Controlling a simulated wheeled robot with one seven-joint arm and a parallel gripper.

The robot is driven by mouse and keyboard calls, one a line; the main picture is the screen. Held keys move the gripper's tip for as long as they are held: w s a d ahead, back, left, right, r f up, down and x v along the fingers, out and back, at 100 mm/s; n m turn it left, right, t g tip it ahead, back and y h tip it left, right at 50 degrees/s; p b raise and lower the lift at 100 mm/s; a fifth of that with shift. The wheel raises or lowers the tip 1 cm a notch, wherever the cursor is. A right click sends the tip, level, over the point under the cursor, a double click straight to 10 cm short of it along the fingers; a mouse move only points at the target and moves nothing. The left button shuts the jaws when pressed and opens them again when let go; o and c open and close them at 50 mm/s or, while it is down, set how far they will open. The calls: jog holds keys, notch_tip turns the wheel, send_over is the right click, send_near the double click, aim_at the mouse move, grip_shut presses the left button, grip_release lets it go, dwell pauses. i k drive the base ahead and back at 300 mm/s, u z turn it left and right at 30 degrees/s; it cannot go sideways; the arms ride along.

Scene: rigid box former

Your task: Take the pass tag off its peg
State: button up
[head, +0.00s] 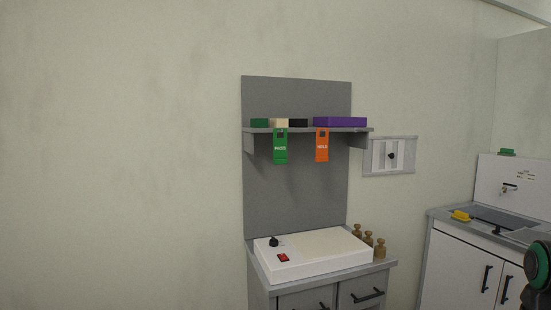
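The green pass tag (280,147) hangs from the front edge of the grey shelf (258,131), left of the middle. Its white lettering is too small to read surely. A dark spot near its top may be the peg. An orange tag (322,146) marked like "HOLD" hangs to its right, apart from it. My gripper does not show; only a dark piece with a green ring, part of my arm, shows at the lower right edge, well away from the tags.
Small green, cream and black blocks and a purple box (340,122) sit on the shelf. Below stand a white unit (312,254) with a black knob and red switch, and several brass weights (380,248). A wall panel (390,156) and a sink counter (465,264) are to the right.

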aim_at(280, 145)
jog(key=k, duration=1)
jog(key=u, duration=0.9)
jog(key=i, duration=1.15)
jog(key=z, duration=0.4)
jog(key=i, duration=0.75)
jog(key=z, duration=0.65)
